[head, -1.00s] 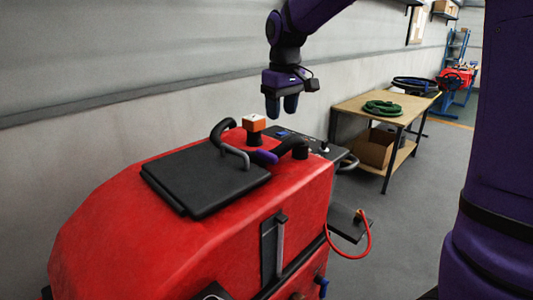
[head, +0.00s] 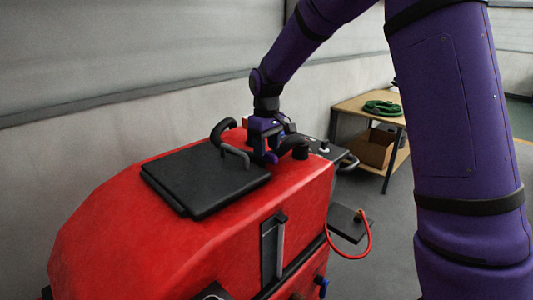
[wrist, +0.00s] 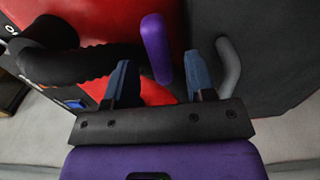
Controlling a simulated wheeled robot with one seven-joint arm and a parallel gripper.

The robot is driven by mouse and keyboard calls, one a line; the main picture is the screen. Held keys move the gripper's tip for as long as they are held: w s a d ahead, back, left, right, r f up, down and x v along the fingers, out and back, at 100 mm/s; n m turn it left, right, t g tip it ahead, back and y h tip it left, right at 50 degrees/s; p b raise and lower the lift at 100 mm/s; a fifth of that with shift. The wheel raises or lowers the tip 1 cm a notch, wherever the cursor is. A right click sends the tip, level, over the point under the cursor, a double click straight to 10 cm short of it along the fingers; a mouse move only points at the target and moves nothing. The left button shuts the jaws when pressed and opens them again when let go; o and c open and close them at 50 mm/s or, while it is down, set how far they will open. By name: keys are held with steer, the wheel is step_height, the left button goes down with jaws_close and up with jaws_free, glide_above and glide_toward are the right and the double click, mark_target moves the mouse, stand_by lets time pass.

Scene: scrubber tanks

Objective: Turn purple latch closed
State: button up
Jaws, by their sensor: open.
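The purple latch (wrist: 157,48) is a short rounded bar on the red scrubber tank, beside the edge of the dark lid (head: 205,180). My gripper (wrist: 159,61) is open, with its blue fingers on either side of the latch's lower end in the wrist view. The latch appears to lie between the fingers without being clamped; contact is not clear. In the head view my gripper (head: 265,153) is down at the tank top by the lid's right corner, and it mostly covers the latch there.
A grey lid handle (wrist: 229,66) stands right of the fingers. A black ribbed hose (wrist: 80,65) lies close on the left. The red tank body (head: 130,230) spreads below. A wooden table (head: 358,107) with a green coil (head: 381,108) stands behind.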

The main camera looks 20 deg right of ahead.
steer(key=shift+f, duration=1.2)
steer(key=shift+c, duration=0.5)
steer(key=c, duration=0.8)
